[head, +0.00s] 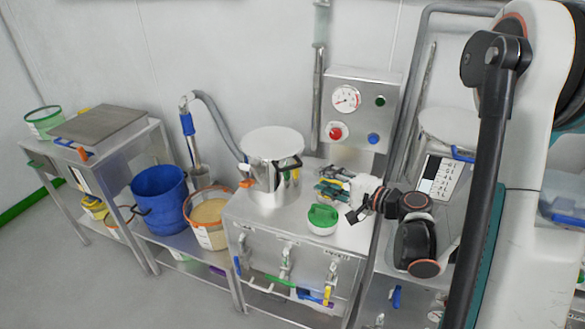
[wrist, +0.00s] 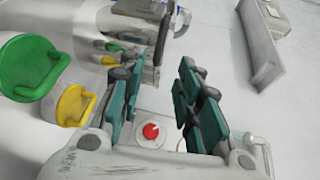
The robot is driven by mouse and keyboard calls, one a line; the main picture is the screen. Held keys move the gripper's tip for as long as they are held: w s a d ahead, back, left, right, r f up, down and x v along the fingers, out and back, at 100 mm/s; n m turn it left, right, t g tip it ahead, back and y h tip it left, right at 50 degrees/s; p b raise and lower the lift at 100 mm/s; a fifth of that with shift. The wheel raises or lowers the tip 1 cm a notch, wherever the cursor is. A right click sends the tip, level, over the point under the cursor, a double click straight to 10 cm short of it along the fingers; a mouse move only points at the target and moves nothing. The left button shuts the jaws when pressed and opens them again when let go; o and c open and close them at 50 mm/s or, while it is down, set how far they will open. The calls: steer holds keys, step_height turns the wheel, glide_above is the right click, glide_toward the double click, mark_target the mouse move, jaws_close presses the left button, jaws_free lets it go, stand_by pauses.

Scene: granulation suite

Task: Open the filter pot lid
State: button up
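The filter pot (head: 268,185) appears to be the steel pot on the steel cabinet. Its flat, pale round lid (head: 272,142) lies on top and looks shut. A dark handle or clamp (head: 288,163) is at its right side, and an orange part is at its lower left. My gripper (head: 326,187) is right of the pot, apart from it, with its teal fingers toward it. In the wrist view my gripper's teal fingers (wrist: 166,85) are spread, with nothing seen held between them.
A small container with a green lid (head: 322,215) stands on the cabinet in front of my gripper. A control box (head: 362,105) with a gauge and red button is behind. A blue bucket (head: 158,198) and an orange-rimmed tub (head: 208,217) stand left of the cabinet.

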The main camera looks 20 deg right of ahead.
mark_target(294, 168)
steer(key=b+x, duration=0.3)
steer(key=x, duration=1)
steer(key=shift+a+f, duration=0.1)
steer(key=shift+a, duration=0.05)
jaws_close()
